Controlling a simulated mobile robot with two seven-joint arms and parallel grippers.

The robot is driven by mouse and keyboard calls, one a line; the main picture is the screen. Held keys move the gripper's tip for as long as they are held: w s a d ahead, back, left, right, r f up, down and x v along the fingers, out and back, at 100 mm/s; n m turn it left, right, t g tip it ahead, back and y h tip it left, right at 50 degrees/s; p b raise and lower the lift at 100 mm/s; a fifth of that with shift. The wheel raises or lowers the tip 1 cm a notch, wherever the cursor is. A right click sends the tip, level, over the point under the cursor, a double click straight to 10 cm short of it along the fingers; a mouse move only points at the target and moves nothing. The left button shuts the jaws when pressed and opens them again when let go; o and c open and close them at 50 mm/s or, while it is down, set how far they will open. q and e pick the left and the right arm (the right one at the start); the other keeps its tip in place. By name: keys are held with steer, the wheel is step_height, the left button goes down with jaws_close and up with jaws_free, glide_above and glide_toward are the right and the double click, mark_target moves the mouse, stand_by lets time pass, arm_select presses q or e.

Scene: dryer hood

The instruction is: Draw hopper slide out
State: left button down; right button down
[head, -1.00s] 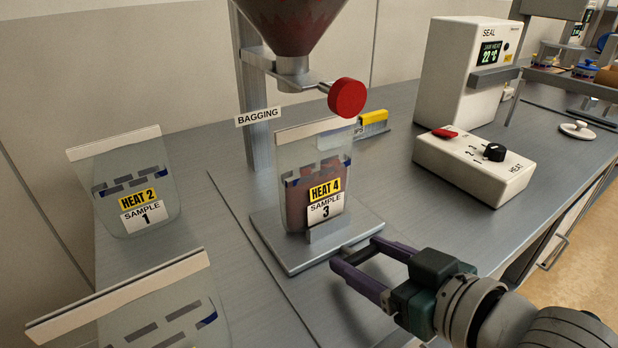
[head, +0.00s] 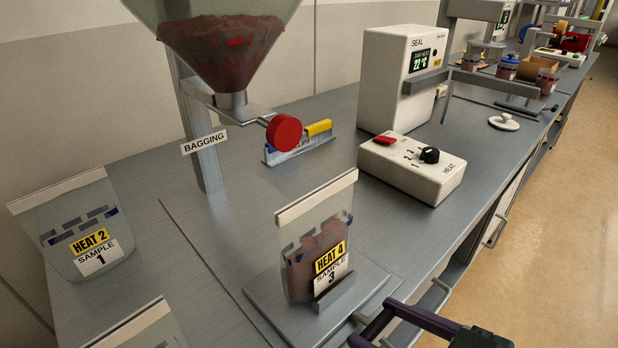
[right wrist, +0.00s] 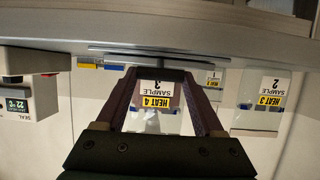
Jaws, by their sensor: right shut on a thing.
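The hopper slide is a flat grey plate (head: 268,300) on the bench. A clear bag (head: 318,242) of dark red contents, labelled HEAT 4 SAMPLE 3, stands on it behind a small bracket (head: 334,292). The plate and bag are forward and right of the hopper (head: 230,60), clear of its spout. My right gripper (head: 370,324) is shut on the slide's handle at the plate's front edge, at the bottom of the head view. The right wrist view, upside down, shows the fingers around the dark handle bar (right wrist: 158,73). My left gripper is out of view.
A red knob (head: 284,133) sticks out below the hopper. Bag HEAT 2 SAMPLE 1 (head: 75,235) is at left, with another bag (head: 145,328) below it. The white HEAT box (head: 412,167) and SEAL unit (head: 395,80) stand at right. Bench handles line the front edge.

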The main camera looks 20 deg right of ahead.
steer(key=shift+c, duration=2.2)
jaws_free()
steer(key=shift+o, duration=0.8)
steer(key=shift+s, duration=0.25)
steer(key=shift+o, duration=1.4)
steer(key=p+v, duration=0.1)
steer(key=v, duration=0.9)
steer(key=shift+w, duration=0.1)
